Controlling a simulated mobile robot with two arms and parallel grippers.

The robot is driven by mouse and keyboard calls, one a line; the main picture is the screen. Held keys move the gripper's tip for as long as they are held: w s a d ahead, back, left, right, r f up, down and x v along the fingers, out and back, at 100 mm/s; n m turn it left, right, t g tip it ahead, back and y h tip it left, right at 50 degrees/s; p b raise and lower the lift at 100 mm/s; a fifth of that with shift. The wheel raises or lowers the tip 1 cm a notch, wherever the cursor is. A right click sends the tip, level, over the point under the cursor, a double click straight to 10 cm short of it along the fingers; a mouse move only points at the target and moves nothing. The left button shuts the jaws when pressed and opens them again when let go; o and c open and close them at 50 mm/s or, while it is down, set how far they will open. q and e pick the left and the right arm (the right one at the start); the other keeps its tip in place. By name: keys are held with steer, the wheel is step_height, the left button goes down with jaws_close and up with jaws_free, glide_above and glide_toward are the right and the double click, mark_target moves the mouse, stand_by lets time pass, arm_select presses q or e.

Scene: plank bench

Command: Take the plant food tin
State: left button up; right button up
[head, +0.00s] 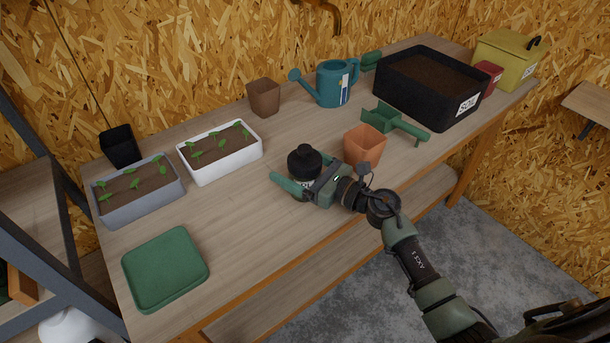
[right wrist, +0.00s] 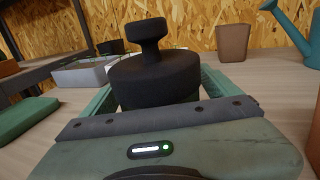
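A black round container with a knobbed top (head: 305,162) stands on the bench, a bit of pale label showing below its top. In the right wrist view the container (right wrist: 155,78) fills the middle. My right gripper (head: 303,184) has its green fingers on either side of it; whether they press on it I cannot tell. Its lower part is hidden by the gripper. No readable label marks it as the plant food tin. A small red container with a white label (head: 489,72) stands at the far right. My left gripper is not in view.
An orange pot (head: 364,145) and a green scoop (head: 398,123) are close to my right wrist. Seedling trays (head: 225,165) stand to the left, a green pad (head: 165,268) at front left. A watering can (head: 335,83), black soil tray (head: 428,92) and yellow bin (head: 508,58) are behind.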

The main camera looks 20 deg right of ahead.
jaws_close()
steer(key=shift+r, duration=0.1)
